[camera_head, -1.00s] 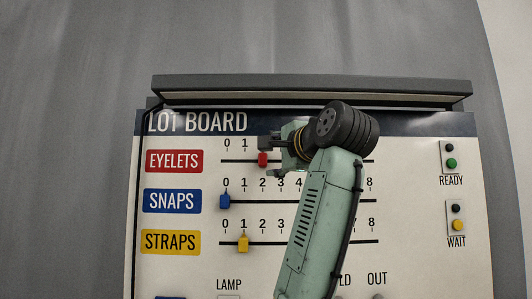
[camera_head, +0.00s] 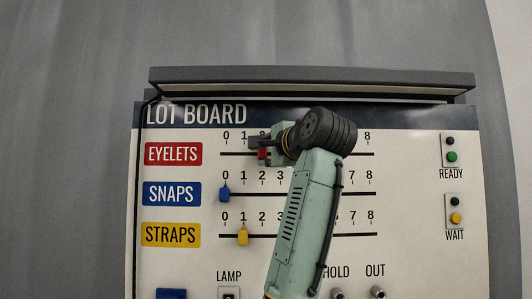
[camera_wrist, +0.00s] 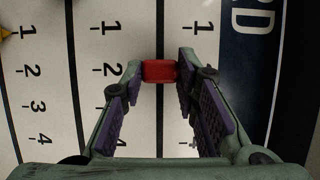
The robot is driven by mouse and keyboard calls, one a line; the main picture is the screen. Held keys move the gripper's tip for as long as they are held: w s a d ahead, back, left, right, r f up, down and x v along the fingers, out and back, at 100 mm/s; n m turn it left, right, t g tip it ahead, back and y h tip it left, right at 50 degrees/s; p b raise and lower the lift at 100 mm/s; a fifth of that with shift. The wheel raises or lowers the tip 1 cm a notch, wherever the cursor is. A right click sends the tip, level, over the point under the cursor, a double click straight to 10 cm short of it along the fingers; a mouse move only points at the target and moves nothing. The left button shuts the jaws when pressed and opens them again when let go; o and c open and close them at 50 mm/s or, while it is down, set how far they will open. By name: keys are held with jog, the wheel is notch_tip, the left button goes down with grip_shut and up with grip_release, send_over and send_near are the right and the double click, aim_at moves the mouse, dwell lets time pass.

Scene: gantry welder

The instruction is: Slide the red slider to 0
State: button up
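The red slider (camera_head: 262,154) is on the EYELETS track (camera_head: 360,154), the top row of the lot board, at about the 2 mark. My gripper (camera_wrist: 160,70) comes in from the right and is shut on the red slider, one finger against each side with no clear gap. In the head view my gripper (camera_head: 260,149) partly covers the EYELETS numbers. The 0 end of the track (camera_head: 226,154) is left of the slider and free.
Below are a blue slider (camera_head: 225,193) at 0 on SNAPS and a yellow slider (camera_head: 243,236) at 1 on STRAPS. READY and WAIT buttons (camera_head: 453,157) are at the right. A grey ledge (camera_head: 310,75) juts out above the board. Switches are along the bottom.

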grip_shut()
dwell(0.3)
send_near(221, 154)
jog(key=x, duration=0.5)
jog(key=shift+w+a, duration=0.1)
jog(key=shift+w, duration=0.05)
jog(key=shift+o, duration=0.7)
grip_release()
jog(key=shift+o, duration=1.4)
jog(key=shift+a, duration=0.15)
jog(key=shift+o, duration=0.8)
